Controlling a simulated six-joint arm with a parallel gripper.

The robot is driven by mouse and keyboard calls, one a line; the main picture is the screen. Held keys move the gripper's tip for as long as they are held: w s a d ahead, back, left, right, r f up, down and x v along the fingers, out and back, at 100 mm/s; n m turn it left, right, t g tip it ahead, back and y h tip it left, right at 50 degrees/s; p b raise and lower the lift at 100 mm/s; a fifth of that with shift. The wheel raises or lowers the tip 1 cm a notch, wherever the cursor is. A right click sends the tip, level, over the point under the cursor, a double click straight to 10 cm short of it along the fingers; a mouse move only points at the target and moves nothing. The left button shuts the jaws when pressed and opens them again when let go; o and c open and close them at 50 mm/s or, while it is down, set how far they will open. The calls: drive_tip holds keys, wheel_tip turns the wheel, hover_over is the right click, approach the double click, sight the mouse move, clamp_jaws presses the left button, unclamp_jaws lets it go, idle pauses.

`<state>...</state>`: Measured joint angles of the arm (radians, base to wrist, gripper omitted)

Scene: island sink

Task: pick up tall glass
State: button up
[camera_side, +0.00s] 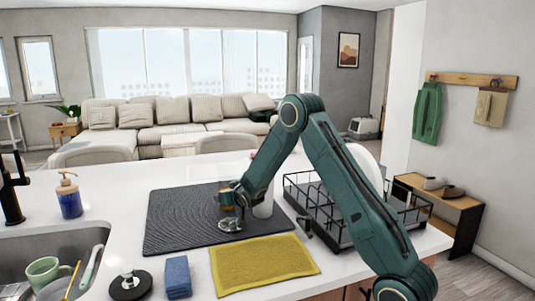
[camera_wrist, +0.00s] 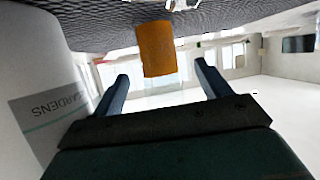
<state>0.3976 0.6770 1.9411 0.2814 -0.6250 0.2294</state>
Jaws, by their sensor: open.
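An amber, roughly cylindrical glass (camera_wrist: 157,45) stands on the dark ribbed mat, seen upside down in the wrist view. It is centred ahead of my gripper (camera_wrist: 162,71), between the lines of the two spread fingers. In the side view the amber glass (camera_side: 226,199) is partly hidden by my gripper (camera_side: 237,194), which is low over the mat. My gripper is open and holds nothing.
A white container (camera_wrist: 32,85) with lettering stands close beside my gripper; it shows in the side view (camera_side: 263,208) too. A silvery item (camera_side: 231,225) lies on the dark mat (camera_side: 180,225). A black rack (camera_side: 330,215) is to the right, a yellow cloth (camera_side: 262,265) in front.

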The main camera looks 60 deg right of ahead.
drive_tip(key=shift+x, duration=1.05)
drive_tip(key=c, duration=1.2)
drive_tip(key=shift+r, duration=0.35)
drive_tip(key=shift+r, duration=0.3)
drive_tip(key=shift+s+a, duration=0.6)
drive_tip(key=shift+s, duration=0.2)
drive_tip(key=shift+s+a, duration=0.65)
drive_tip(key=shift+s, duration=0.1)
drive_tip(key=shift+r, duration=6.8)
drive_tip(key=shift+r, duration=0.1)
